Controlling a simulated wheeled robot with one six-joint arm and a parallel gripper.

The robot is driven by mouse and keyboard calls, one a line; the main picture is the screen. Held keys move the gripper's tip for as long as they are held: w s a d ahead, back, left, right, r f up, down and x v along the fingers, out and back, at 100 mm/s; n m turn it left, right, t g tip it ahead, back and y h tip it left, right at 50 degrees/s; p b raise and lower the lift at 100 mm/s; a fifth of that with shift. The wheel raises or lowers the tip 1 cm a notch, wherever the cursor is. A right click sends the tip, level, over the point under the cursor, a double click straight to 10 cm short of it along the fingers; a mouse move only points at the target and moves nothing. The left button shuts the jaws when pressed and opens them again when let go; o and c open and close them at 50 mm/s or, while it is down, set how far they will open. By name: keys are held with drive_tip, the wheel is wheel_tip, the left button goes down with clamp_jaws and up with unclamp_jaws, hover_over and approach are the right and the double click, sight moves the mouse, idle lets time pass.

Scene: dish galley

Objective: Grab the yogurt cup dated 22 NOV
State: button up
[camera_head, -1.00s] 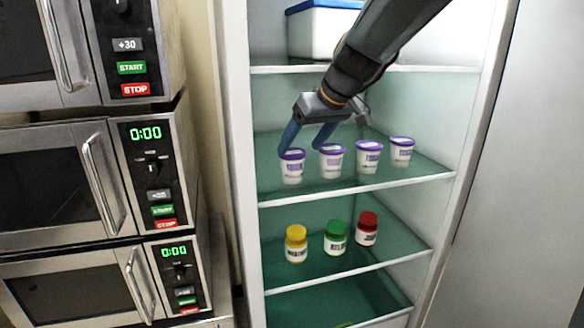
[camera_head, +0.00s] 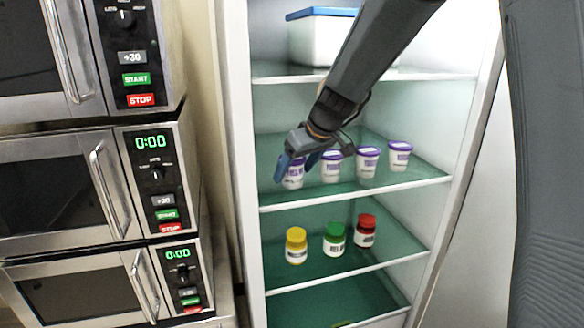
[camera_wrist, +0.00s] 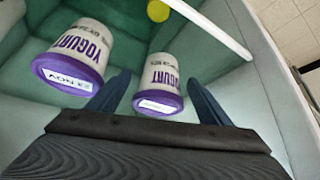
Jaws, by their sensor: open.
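Several white yogurt cups with purple lids stand in a row on the fridge's middle shelf (camera_head: 350,190). My gripper (camera_head: 298,170) is open at the leftmost cup (camera_head: 293,183), whose upper part it partly hides. In the wrist view a cup (camera_wrist: 160,78) lies between the two blue fingers of my gripper (camera_wrist: 158,98); its lid label is too small to read. Another cup (camera_wrist: 78,50) is outside the fingers, to the left; its upside-down lid label shows NOV, the day unclear. Two more cups are a cup (camera_head: 367,162) and the rightmost cup (camera_head: 400,156).
A yellow-lidded jar (camera_head: 296,246), a green-lidded jar (camera_head: 335,240) and a red-lidded jar (camera_head: 365,231) stand on the shelf below. A white box with a blue lid (camera_head: 310,38) is above. Microwaves (camera_head: 60,190) are stacked at the left.

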drive_tip(key=shift+w+a+f, duration=0.1)
drive_tip(key=shift+f, duration=0.15)
drive_tip(key=c, duration=1.3)
drive_tip(key=shift+r, duration=0.15)
